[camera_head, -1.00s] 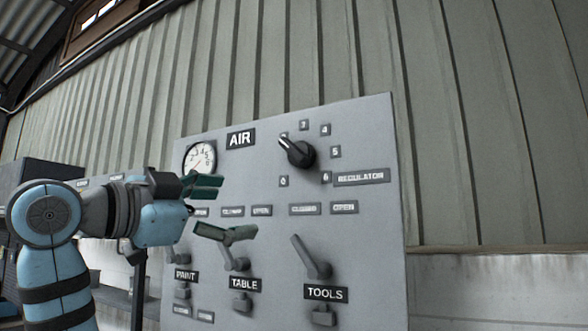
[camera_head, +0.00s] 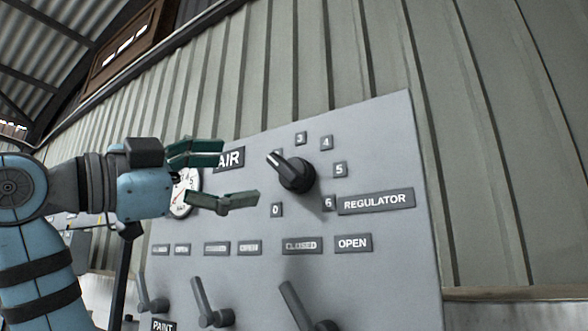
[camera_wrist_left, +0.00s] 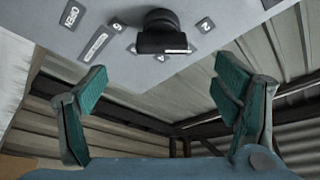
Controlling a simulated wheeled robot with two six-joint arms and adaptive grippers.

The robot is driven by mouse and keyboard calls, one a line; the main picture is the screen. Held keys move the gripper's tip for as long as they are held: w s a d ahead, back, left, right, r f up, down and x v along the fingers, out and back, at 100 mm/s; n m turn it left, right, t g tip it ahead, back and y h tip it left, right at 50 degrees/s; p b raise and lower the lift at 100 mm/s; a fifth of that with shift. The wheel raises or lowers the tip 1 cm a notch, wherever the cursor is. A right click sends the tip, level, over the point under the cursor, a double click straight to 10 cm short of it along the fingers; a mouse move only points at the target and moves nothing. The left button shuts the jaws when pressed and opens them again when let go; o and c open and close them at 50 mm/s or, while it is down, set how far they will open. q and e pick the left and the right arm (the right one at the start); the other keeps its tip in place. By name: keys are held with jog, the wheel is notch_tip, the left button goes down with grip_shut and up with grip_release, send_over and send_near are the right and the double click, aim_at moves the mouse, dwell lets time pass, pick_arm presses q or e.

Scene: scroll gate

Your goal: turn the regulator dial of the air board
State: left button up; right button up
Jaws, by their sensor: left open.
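The air board (camera_head: 385,140) is a grey panel in front of a corrugated wall. Its regulator dial (camera_head: 295,173) is a black knob with a pointer to the upper left, ringed by number plates, beside the REGULATOR label (camera_head: 375,201). My left gripper (camera_head: 240,174) is open and empty, to the left of the dial and apart from it, with its fingers pointing at it. In the left wrist view the dial (camera_wrist_left: 163,35) shows at the top, beyond and between the two spread green fingers (camera_wrist_left: 160,100). My right gripper is not in view.
Below the dial are several lever valves, including one at the lower middle (camera_head: 298,306) and one farther left (camera_head: 208,303). A pressure gauge (camera_head: 184,196) is partly hidden behind my left gripper. The wall (camera_head: 490,150) right of the board is bare.

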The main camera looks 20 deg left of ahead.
aim_at(280, 168)
pick_arm(q)
jog(key=p+x, duration=0.4)
jog(key=x, duration=0.8)
jog(key=shift+w, duration=0.15)
jog(key=shift+s+a+r, duration=0.1)
jog(key=shift+s, duration=0.5)
jog(key=shift+c, duration=1.3)
jog(key=c, duration=0.9)
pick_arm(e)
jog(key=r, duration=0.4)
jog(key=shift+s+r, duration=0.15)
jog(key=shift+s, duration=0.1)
pick_arm(q)
jog(key=shift+n, duration=0.4)
